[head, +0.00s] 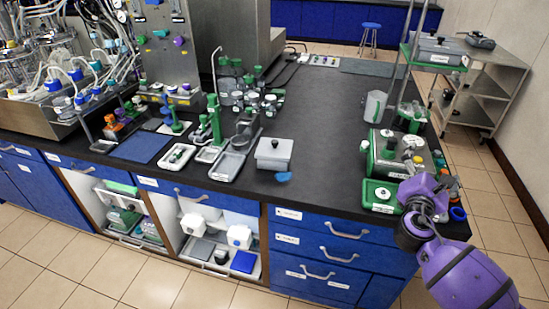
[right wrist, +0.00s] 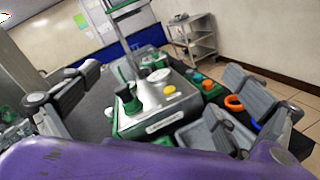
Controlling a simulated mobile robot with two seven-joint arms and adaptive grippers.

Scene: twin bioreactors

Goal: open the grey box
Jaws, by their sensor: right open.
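A grey box (head: 273,153) with a lid on it stands near the front edge of the black bench, at the middle in the head view. The lid looks closed. A small blue piece (head: 284,177) lies against its front right corner. My right gripper (head: 428,195) is at the bench's right end, well to the right of the grey box, and its fingers are mostly hidden by my purple wrist. In the right wrist view its fingers (right wrist: 160,82) are spread wide with nothing held between them. My left gripper is not in view.
A green and grey device (head: 400,153) with knobs stands close to my right gripper, with a green tray (head: 381,195) before it. Left of the box are a grey tray (head: 228,166) and green stands. Drawers (head: 325,228) are below.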

